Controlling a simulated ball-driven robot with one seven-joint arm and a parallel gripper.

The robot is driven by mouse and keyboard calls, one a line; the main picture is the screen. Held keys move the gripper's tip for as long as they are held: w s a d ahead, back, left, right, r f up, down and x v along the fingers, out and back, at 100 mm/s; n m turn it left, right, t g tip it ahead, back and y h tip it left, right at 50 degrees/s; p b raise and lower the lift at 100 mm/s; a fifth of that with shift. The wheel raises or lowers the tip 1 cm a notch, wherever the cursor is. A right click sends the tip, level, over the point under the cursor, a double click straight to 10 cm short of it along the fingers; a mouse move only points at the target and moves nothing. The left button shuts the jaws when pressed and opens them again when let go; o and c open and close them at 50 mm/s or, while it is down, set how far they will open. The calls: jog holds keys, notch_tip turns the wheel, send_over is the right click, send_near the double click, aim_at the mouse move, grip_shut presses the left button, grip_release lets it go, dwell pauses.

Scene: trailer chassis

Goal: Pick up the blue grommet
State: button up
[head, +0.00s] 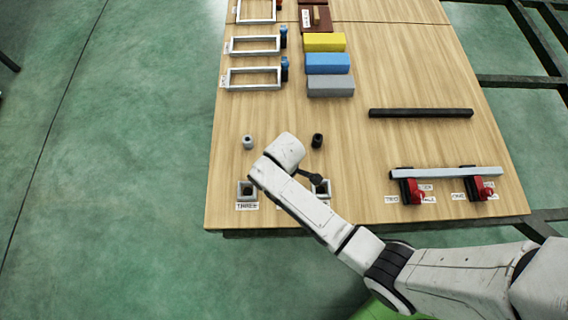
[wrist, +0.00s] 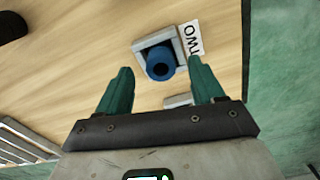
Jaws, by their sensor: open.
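The blue grommet (wrist: 160,66) shows in the wrist view as a short blue cylinder with a dark hole. I see no contact; the height gap is hard to judge. In the head view my arm hides the blue grommet and most of the gripper.
On the wooden table (head: 385,150) stand a grey grommet (head: 248,142) and a black one (head: 317,141). A holder (head: 247,188) marked THREE is left of my arm. A black bar (head: 420,113) and red clamps (head: 412,191) lie right. Coloured blocks (head: 327,63) stand farther back.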

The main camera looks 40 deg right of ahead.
jog(key=shift+f, duration=1.3)
jog(key=shift+c, duration=0.3)
jog(key=c, duration=1.1)
